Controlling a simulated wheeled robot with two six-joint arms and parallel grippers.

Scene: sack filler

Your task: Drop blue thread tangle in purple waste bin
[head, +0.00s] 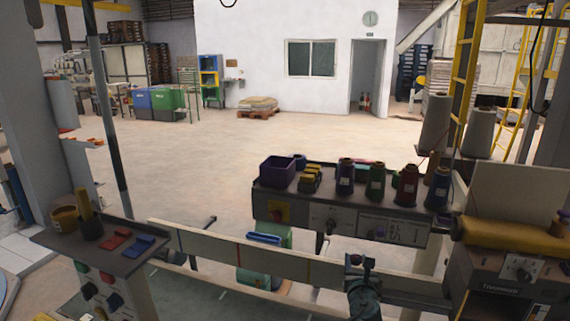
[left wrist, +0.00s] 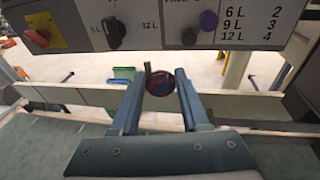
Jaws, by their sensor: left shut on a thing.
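The purple waste bin (head: 277,173) is an open box at the left end of the dark shelf (head: 345,205) in the head view. My left gripper (head: 361,262) is low in front of that shelf, to the right of the bin and below it. In the left wrist view its two fingers are closed around a small round dark thing with blue and reddish tones, which I take for the blue thread tangle (left wrist: 160,83). The bin does not show in the left wrist view. My right gripper is not in view.
Thread cones, among them a green one (head: 376,182) and a red one (head: 406,186), stand on the shelf right of the bin. Yellow pieces (head: 311,177) lie beside the bin. A pale rail (head: 240,255) runs across below the shelf. A control stand (head: 105,250) is at left.

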